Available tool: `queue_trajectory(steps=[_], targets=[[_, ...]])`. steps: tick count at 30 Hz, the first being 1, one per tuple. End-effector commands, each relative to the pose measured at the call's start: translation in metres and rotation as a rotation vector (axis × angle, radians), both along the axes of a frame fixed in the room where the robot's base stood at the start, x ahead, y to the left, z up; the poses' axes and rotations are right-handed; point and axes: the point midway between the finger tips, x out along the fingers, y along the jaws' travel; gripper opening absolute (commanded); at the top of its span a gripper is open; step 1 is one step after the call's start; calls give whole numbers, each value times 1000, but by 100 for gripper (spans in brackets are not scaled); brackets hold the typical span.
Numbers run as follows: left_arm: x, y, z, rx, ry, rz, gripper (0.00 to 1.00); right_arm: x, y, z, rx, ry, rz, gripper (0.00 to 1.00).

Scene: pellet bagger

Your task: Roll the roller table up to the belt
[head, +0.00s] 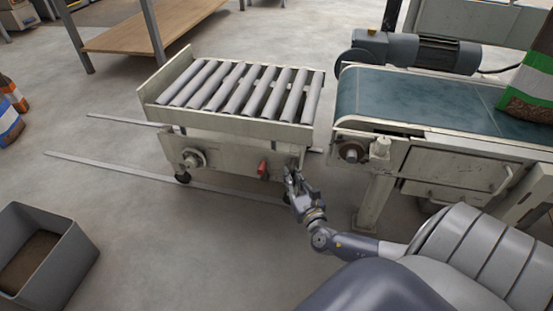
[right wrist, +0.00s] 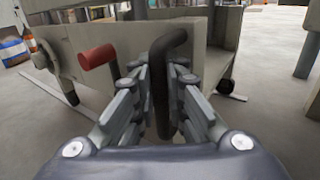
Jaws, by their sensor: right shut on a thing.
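The roller table (head: 155,97), a pale wheeled frame with several grey rollers, stands left of the belt (head: 410,98). A gap of floor shows between its right end and the belt's near end. My right gripper (head: 291,176) is at the table's front right corner, shut on a dark upright handle (right wrist: 168,75) that shows between its fingers in the right wrist view. A red lever (head: 262,168) is just left of the gripper; it also shows in the right wrist view (right wrist: 97,56). My left gripper is not in view.
Two floor rails (head: 110,171) run under the table toward the belt. A grey bin (head: 65,262) stands at lower left, and bags (head: 9,112) lie at the left edge. A wooden bench (head: 130,35) is behind. A green and white bag (head: 530,85) sits on the belt.

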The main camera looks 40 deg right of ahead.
Motion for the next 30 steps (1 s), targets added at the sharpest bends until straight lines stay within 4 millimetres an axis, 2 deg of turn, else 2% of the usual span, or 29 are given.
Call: queue_trajectory(steps=[3,7,21,22,24,25,30], targets=[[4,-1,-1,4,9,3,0,-15,-12,0,-4,3,0,0],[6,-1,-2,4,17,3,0,-24,-19,0,-1,3,0,0],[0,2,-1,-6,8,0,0,-30,-24,-1,0,1,-4,0],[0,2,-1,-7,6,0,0,-31,-24,-1,-1,1,-5,14],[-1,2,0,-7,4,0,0,-31,-24,-1,-1,1,-5,30],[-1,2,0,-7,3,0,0,-30,-24,-1,-1,1,-5,33],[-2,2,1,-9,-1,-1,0,-30,-23,0,0,1,-2,33]])
